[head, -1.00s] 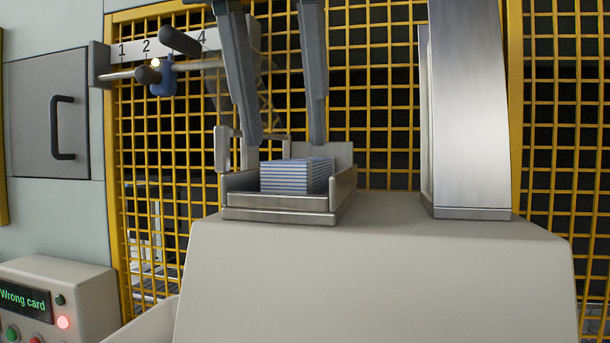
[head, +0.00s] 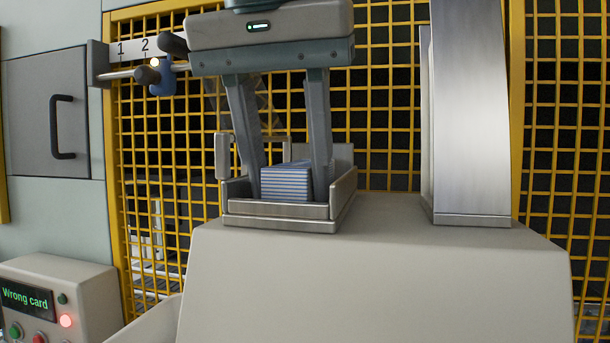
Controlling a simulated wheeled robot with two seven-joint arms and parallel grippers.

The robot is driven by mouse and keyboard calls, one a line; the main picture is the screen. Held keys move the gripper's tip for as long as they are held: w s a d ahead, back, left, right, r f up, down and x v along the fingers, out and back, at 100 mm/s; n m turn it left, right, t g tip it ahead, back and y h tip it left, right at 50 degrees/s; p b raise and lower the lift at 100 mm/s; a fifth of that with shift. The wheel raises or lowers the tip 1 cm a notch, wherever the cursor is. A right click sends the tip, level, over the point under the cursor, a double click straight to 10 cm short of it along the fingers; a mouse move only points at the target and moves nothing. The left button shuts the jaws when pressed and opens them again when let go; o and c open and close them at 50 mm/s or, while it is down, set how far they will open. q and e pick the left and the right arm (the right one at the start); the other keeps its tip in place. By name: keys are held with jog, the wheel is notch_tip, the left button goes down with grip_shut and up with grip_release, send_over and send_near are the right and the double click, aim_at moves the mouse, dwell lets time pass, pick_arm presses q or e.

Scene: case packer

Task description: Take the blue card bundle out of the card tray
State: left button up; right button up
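The blue card bundle (head: 286,186), a stack with blue and white stripes, sits in the metal card tray (head: 278,210) on top of the light housing. My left gripper (head: 289,178) points down over the tray from above. Its fingers stand apart, one at the bundle's left side and one at its right side, with the tips down inside the tray. The lower fingertips are partly hidden by the bundle and tray walls, so contact is hard to see. The gap looks about as wide as before. My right gripper is not in view.
A tall metal column (head: 470,120) stands on the housing (head: 380,270) right of the tray. Yellow mesh fencing (head: 385,120) is behind. A rail with a blue slider (head: 162,84) is upper left. A control box (head: 55,300) reads "Wrong card" with a red light lit.

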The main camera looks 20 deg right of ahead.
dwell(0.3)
pick_arm(q)
jog(key=c, duration=0.8)
jog(key=shift+s+a+r+b, duration=0.25)
jog(key=shift+s+b, duration=0.1)
jog(key=shift+b, duration=0.25)
notch_tip(320, 180, up, 6)
jog(key=shift+r, duration=0.2)
jog(key=s+a+b, duration=0.1)
jog(key=s+a, duration=0.2)
jog(key=s, duration=0.2)
jog(key=s+a+b, duration=0.2)
jog(key=s+a, duration=0.2)
jog(key=s, duration=0.1)
jog(key=s+a+b, duration=0.2)
jog(key=s+a, duration=0.1)
jog(key=s, duration=0.3)
jog(key=shift+a, duration=0.35)
